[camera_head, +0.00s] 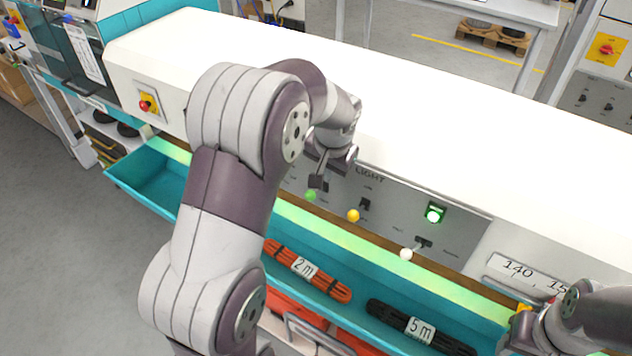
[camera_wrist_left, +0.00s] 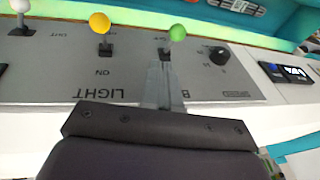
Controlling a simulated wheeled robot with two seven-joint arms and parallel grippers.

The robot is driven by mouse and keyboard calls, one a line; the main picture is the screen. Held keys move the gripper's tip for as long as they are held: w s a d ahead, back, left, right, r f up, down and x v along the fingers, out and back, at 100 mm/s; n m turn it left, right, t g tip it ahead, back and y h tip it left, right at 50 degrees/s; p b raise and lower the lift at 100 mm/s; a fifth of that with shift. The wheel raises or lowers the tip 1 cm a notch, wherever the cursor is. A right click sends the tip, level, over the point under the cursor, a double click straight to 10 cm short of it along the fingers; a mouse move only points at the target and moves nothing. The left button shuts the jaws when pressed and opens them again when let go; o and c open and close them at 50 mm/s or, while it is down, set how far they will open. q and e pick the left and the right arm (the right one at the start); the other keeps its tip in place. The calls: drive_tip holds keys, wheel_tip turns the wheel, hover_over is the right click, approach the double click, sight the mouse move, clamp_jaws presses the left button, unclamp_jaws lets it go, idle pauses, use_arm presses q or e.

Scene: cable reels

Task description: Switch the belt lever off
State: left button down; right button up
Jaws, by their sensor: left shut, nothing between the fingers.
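The lever with the green knob (camera_head: 310,195) is on the grey control panel, left of the yellow one. It also shows in the left wrist view (camera_wrist_left: 177,33), with its base just beyond my fingertips. Its label is mostly hidden by my fingers; only a "B" shows. My left gripper (camera_head: 318,182) is shut and empty, close to the green lever's base. In the left wrist view its fingertips (camera_wrist_left: 164,66) are at or just short of that base; I cannot tell whether they touch. My right arm comes in at the lower right, its fingers not clear.
A yellow-knobbed lever (camera_head: 353,215) marked LIGHT and a white-knobbed lever (camera_head: 406,254) stand to the right, with a lit green button (camera_head: 434,213). A black rotary knob (camera_wrist_left: 219,56) is beside the green lever. A teal trough (camera_head: 345,262) with cable bundles runs below.

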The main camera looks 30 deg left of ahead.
sight(315, 193)
use_arm(q)
drive_tip(key=a+f, duration=0.1)
drive_tip(key=f, duration=0.1)
drive_tip(key=a+f+p, duration=0.1)
drive_tip(key=f, duration=0.3)
drive_tip(key=shift+a+f+p, duration=0.15)
drive_tip(key=shift+a+p, duration=0.2)
drive_tip(key=shift+a, duration=0.05)
use_arm(e)
wheel_tip(315, 193, up, 2)
use_arm(q)
drive_tip(key=shift+w+f, duration=0.15)
drive_tip(key=shift+w, duration=0.05)
use_arm(e)
drive_tip(key=shift+f, duration=0.15)
